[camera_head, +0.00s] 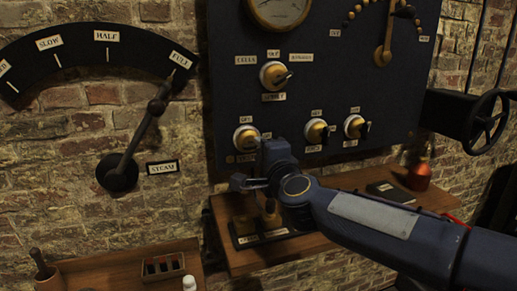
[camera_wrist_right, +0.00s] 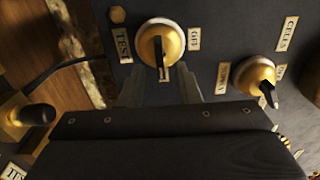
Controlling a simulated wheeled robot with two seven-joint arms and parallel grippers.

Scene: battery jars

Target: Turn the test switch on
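The test switch is a round brass and white knob with a dark lever. It shows in the wrist view (camera_wrist_right: 158,42) between a TEST label (camera_wrist_right: 122,44) and an OFF label (camera_wrist_right: 194,39), and in the head view (camera_head: 245,139) low on the dark panel. Its lever points toward my gripper in the wrist view, to the right in the head view, at neither label. My right gripper (camera_wrist_right: 162,88) is open, with its fingers apart on either side of the lever's end. I cannot tell whether they touch it. My left gripper is out of view.
The cells/supply switch (camera_head: 272,75) sits above on the panel (camera_head: 340,85), and two more switches (camera_head: 316,131) (camera_head: 354,126) sit to the right. A wooden shelf (camera_head: 225,215) with a dark-based device (camera_head: 262,238) lies below. A handwheel (camera_head: 487,120) is at far right.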

